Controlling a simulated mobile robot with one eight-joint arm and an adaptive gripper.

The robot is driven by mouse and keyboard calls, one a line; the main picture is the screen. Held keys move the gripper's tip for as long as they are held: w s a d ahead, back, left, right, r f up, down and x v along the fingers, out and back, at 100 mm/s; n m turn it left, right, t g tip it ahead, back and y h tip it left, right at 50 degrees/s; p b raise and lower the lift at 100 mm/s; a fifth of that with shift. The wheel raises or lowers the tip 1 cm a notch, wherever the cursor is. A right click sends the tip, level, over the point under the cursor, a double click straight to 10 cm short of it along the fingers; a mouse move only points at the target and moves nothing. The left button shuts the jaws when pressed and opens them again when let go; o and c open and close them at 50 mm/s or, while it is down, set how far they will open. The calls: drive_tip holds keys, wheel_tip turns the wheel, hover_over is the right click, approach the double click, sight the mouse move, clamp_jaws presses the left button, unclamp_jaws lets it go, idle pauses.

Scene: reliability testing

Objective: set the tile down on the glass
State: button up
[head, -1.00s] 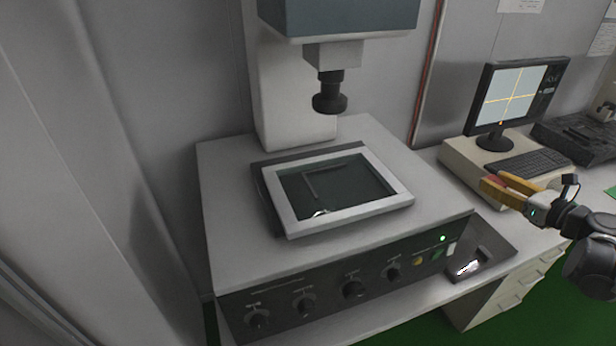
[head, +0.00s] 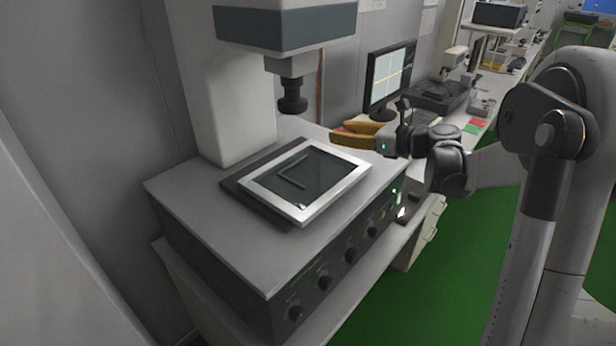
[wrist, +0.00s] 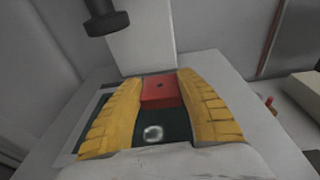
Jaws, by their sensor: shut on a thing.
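A red tile (wrist: 160,92) with a small dark hole sits between the two yellow fingers of my gripper (wrist: 160,84) in the wrist view. My gripper is shut on it. In the head view my gripper (head: 341,133) is at the right of the measuring machine's stage, above and apart from it, and its fingers mostly hide the tile. The dark glass (head: 328,172) lies inside a pale frame (head: 347,183) on the machine. A thin dark angle piece (head: 291,180) lies on the glass.
A black lens (head: 292,98) hangs from the column (head: 226,110) above the back of the stage. Knobs line the machine's front panel (head: 345,262). A monitor (head: 390,78) stands behind my gripper. The glass right of the angle piece is clear.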

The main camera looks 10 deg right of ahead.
drive_tip(key=b, duration=0.2)
hover_over(319, 179)
wheel_tip(319, 179, down, 5)
drive_tip(key=shift+w+d+r, duration=0.1)
drive_tip(key=shift+d, duration=0.05)
drive_tip(key=shift+f+b, duration=1)
drive_tip(key=shift+f, duration=1.1)
drive_tip(key=o, duration=1.1)
drive_tip(key=shift+f, duration=0.1)
